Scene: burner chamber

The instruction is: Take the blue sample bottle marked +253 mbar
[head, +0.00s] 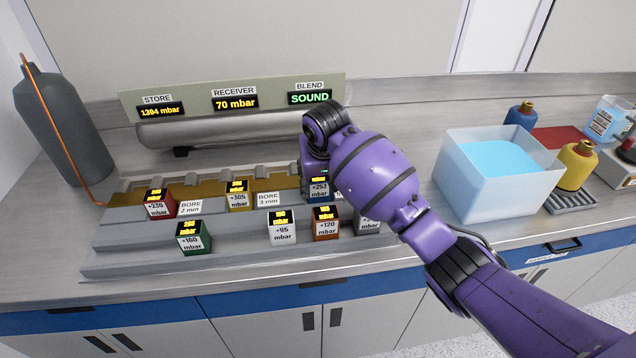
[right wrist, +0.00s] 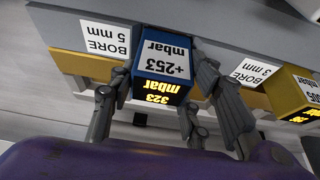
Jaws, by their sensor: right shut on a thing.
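The blue sample bottle marked +253 mbar (head: 319,192) stands at the back step of the grey rack, partly hidden by my right arm. In the right wrist view the blue bottle (right wrist: 163,66) shows its +253 mbar label and a lit display reading 323 mbar. My right gripper (right wrist: 160,92) has its fingers on both sides of the bottle and is shut on it. In the head view the right gripper (head: 316,172) is mostly hidden behind its own wrist. My left gripper is in neither view.
The stepped rack (head: 130,262) holds several other bottles: red +230 (head: 158,207), yellow +305 (head: 238,199), green +160 (head: 193,242), white +95 (head: 282,232) and orange +120 (head: 326,227). A clear tub of blue liquid (head: 478,200) stands right. A grey cylinder (head: 62,125) stands left.

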